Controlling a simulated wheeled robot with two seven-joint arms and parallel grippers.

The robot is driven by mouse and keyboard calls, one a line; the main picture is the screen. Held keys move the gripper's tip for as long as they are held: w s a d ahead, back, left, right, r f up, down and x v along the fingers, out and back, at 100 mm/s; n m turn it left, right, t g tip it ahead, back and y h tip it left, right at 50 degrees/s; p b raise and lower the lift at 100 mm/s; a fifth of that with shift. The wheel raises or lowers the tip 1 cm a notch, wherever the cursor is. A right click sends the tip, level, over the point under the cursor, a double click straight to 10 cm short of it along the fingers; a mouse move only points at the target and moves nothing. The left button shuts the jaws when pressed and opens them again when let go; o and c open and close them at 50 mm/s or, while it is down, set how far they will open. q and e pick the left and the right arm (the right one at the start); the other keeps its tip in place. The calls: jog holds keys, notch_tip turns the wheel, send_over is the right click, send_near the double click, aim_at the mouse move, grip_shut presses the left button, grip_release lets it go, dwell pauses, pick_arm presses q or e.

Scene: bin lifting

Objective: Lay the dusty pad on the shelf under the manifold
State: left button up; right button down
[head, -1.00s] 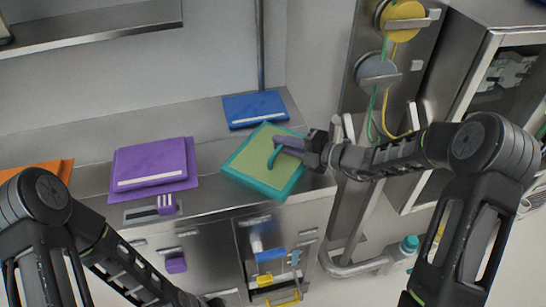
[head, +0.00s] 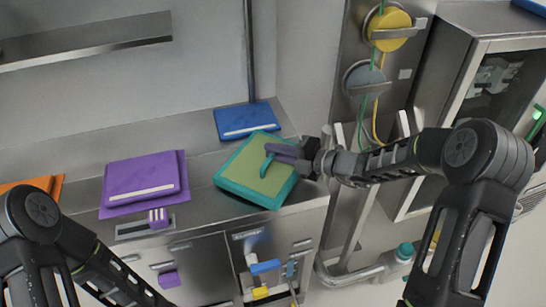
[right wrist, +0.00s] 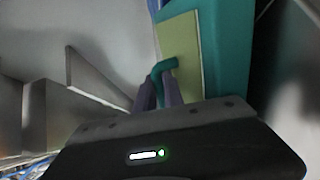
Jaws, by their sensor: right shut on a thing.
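A teal pad with a dull yellow-green top (head: 250,178) is at the right end of the steel counter; I take it for the dusty pad. My right gripper (head: 276,157) is shut on its teal handle, which also shows between the purple fingers in the right wrist view (right wrist: 163,70). I cannot tell whether the pad touches the counter. A steel wall panel with a yellow round fitting (head: 388,30), a grey round fitting (head: 364,79) and hoses may be the manifold. No shelf shows clearly under it. My left gripper is out of view below the head frame.
A blue pad (head: 246,117) lies just behind the teal pad. A purple pad (head: 142,178) and an orange pad (head: 45,186) lie to the left on the counter (head: 205,165). A wall shelf (head: 85,40) is at upper left. A steel cabinet (head: 440,60) stands at right.

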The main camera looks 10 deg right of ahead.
notch_tip(320, 180, up, 9)
jog(key=shift+r, duration=0.1)
dwell(0.7)
